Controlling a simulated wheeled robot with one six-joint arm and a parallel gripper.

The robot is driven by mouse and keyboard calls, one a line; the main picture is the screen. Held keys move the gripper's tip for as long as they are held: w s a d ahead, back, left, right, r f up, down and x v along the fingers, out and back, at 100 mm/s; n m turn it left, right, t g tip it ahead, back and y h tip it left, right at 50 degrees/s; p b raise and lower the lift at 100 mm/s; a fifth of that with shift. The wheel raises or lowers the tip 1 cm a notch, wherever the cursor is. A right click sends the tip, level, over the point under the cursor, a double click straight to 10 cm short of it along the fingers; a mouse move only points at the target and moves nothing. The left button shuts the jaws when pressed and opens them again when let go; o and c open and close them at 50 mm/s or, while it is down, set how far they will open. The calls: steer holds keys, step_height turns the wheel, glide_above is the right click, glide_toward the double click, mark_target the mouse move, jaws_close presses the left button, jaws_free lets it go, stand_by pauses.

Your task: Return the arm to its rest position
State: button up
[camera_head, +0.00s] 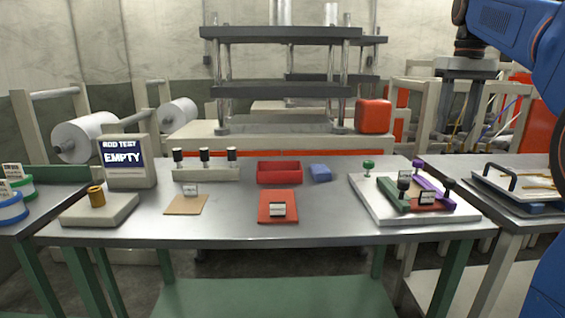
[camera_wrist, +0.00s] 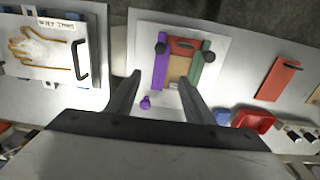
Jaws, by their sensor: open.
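My arm (camera_head: 512,22) shows in blue at the upper right of the head view, raised above the right side of the table. My gripper (camera_wrist: 160,92) shows in the wrist view with its two dark fingers spread apart and nothing between them. Below and beyond the fingers is a white board (camera_wrist: 222,48) with purple and green bars and dark knobs. The same white board (camera_head: 370,208) sits at the right of the metal table in the head view. The gripper itself is outside the head view.
The metal table (camera_head: 230,228) holds a tester reading EMPTY (camera_head: 124,160), a red bin (camera_head: 279,172), a blue block (camera_head: 320,172), an orange plate (camera_head: 278,198) and a tan card (camera_head: 186,206). A tray with a glove outline (camera_wrist: 40,48) lies on the right-hand table. A press frame stands behind.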

steer(key=s+a+f+t, duration=0.1)
steer(key=s+a+f, duration=0.3)
steer(key=s+f, duration=0.5)
steer(key=s+a+f+t, duration=0.2)
steer(key=s+a+f, duration=0.3)
steer(key=s+f, duration=0.5)
steer(key=s+a+f+t, duration=0.1)
steer(key=s+a+f, duration=0.3)
steer(key=s+f, duration=0.5)
step_height(320, 180, down, 7)
steer(key=shift+s+a+r+m, duration=0.15)
steer(key=shift+s+a+m, duration=0.05)
steer(key=shift+a+m, duration=0.1)
